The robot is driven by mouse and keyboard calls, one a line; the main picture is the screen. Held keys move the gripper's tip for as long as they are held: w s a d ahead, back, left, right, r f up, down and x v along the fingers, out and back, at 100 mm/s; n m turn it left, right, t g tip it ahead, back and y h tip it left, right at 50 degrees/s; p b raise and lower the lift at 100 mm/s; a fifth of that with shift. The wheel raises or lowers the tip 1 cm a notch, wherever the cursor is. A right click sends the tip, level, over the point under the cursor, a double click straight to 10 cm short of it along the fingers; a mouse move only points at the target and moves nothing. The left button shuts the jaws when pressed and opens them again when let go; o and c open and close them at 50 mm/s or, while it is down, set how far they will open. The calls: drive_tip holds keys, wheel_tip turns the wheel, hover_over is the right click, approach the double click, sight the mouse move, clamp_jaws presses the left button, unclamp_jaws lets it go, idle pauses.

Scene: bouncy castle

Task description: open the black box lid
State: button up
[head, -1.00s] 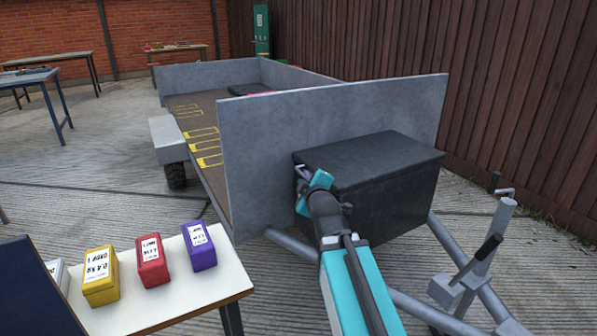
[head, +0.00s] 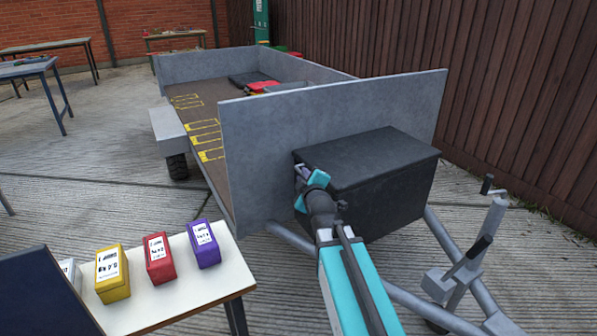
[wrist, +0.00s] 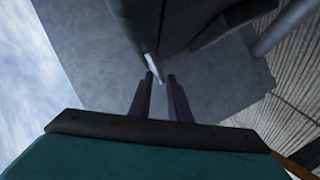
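The black box (head: 385,195) sits on the trailer's drawbar, against the outside of the grey front panel. Its lid (head: 370,155) lies flat and looks closed. My gripper (head: 302,172) is at the box's left end, just below the lid edge. In the wrist view the dark box (wrist: 180,22) is at the top, with a small pale tab or handle (wrist: 152,66) beside it. My gripper's two dark fingers (wrist: 160,78) are apart and point at this tab, whose lower end is at the fingertips. I cannot tell whether they touch it.
The grey front panel (head: 330,115) stands close behind the box. The drawbar and jockey-wheel post (head: 480,245) are to the right. A white table (head: 190,285) with yellow, red and purple boxes stands at lower left. A wooden fence (head: 520,90) runs along the right.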

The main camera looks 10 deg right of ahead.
drive_tip(key=shift+x, duration=1.25)
clamp_jaws()
